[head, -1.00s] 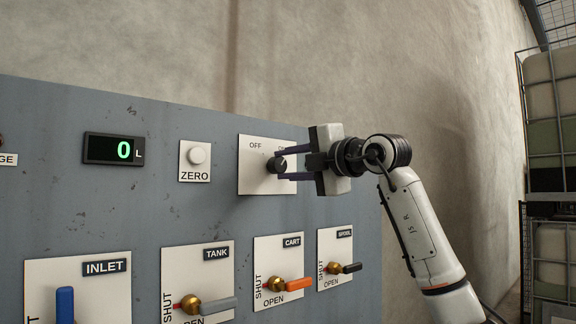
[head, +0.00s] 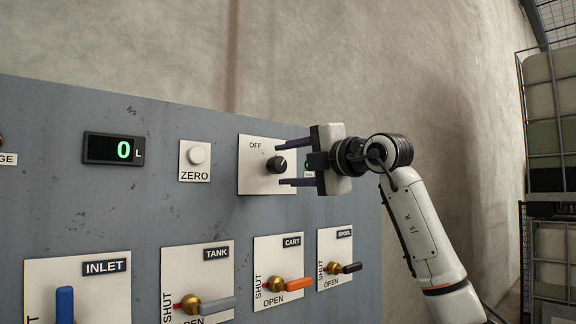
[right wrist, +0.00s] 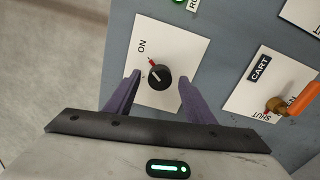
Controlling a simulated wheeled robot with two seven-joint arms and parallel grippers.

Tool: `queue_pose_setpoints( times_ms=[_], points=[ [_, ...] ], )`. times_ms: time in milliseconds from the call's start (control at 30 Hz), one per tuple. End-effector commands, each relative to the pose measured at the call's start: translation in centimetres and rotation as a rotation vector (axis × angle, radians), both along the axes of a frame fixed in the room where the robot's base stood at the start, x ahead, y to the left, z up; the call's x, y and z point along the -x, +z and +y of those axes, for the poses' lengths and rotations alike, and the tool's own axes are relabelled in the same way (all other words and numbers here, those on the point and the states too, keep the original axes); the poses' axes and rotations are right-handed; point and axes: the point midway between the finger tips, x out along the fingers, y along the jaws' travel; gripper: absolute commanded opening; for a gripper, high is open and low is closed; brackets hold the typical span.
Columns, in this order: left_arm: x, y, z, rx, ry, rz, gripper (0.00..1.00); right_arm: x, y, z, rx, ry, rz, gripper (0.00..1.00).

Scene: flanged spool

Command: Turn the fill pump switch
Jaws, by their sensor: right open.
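The switch is a round black knob (head: 277,165) on a white plate (head: 254,178) marked OFF at its upper left. The right wrist view shows the knob (right wrist: 159,77) with a white line on it and a red mark close to the ON label. I cannot tell its exact setting. My right gripper (head: 278,164) is open, with one dark finger above the knob and one below. In the right wrist view the purple fingers (right wrist: 159,88) stand on either side of the knob, with gaps. My left gripper is not in view.
The display (head: 113,149) reads 0 L, with the ZERO button (head: 197,155) beside it. Below are levers for INLET (head: 65,305), TANK (head: 210,304), CART (head: 290,285) and SPOOL (head: 345,268). Caged tanks (head: 550,120) stand at the far right.

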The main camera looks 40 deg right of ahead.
Motion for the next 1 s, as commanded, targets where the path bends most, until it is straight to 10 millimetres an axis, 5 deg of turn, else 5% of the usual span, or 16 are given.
queue_pose_setpoints(
  times_ms=[500, 1000],
  points=[
    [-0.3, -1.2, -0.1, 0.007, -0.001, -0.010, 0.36, 8.7, -0.1, -0.8, 0.000, -0.002, -0.002, 0.49],
    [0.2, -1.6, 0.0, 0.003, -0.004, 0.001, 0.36, 9.9, -0.1, -0.6, 0.001, 0.005, -0.001, 0.49]
  ],
)
